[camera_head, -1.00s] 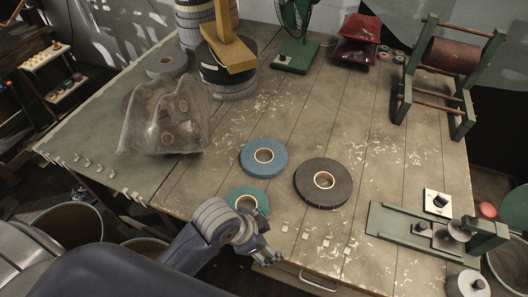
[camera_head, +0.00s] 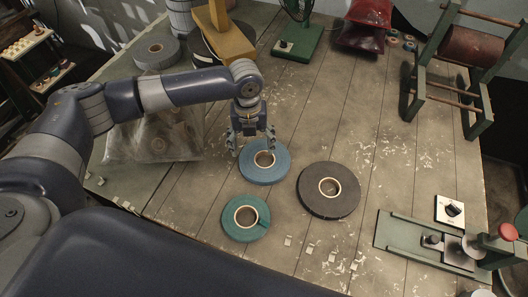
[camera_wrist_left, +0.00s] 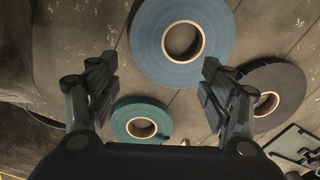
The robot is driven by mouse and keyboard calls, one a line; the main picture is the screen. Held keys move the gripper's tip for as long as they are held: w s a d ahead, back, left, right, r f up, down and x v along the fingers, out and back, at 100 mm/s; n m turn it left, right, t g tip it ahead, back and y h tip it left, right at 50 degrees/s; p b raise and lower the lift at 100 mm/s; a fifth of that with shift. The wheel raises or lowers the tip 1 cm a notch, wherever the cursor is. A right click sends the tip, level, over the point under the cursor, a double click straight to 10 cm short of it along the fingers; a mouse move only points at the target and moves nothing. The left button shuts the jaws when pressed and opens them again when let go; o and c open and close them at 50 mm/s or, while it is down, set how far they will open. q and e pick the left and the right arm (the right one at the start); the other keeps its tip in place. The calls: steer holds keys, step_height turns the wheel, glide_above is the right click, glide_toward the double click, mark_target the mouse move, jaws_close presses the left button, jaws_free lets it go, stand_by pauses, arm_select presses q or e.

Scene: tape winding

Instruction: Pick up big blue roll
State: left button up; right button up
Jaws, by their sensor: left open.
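The big blue roll (camera_head: 264,174) lies flat on the wooden table, with a pale core ring in its middle. My left gripper (camera_head: 252,145) is open and empty, pointing down over the far part of the blue roll. In the left wrist view the blue roll (camera_wrist_left: 181,66) shows beyond and between the open fingers (camera_wrist_left: 160,90), apart from them. A smaller green roll (camera_head: 245,217) and a dark grey-brown roll (camera_head: 328,203) lie close by on the table. My right gripper does not show.
A green winding stand (camera_head: 440,85) stands at the right, and a green-based device (camera_head: 400,240) at the front right. The table (camera_head: 330,120) is bare behind the dark roll.

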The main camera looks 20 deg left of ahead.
arm_select(q)
steer(key=w+a, duration=0.1)
steer(key=a, duration=0.1)
steer(key=p, duration=0.1)
glide_above(248, 159)
steer(key=shift+m, duration=0.3)
step_height(248, 159, down, 4)
steer(key=shift+w+f, duration=0.15)
steer(key=f, duration=0.1)
steer(key=f+p, duration=0.1)
steer(key=f, duration=0.2)
steer(key=shift+s+d+f+p, duration=0.1)
steer(key=shift+s+p, duration=0.15)
steer(key=shift+p, duration=0.1)
steer(key=shift+f, duration=0.55)
steer(key=shift+w, duration=0.1)
steer(key=c, duration=1.4)
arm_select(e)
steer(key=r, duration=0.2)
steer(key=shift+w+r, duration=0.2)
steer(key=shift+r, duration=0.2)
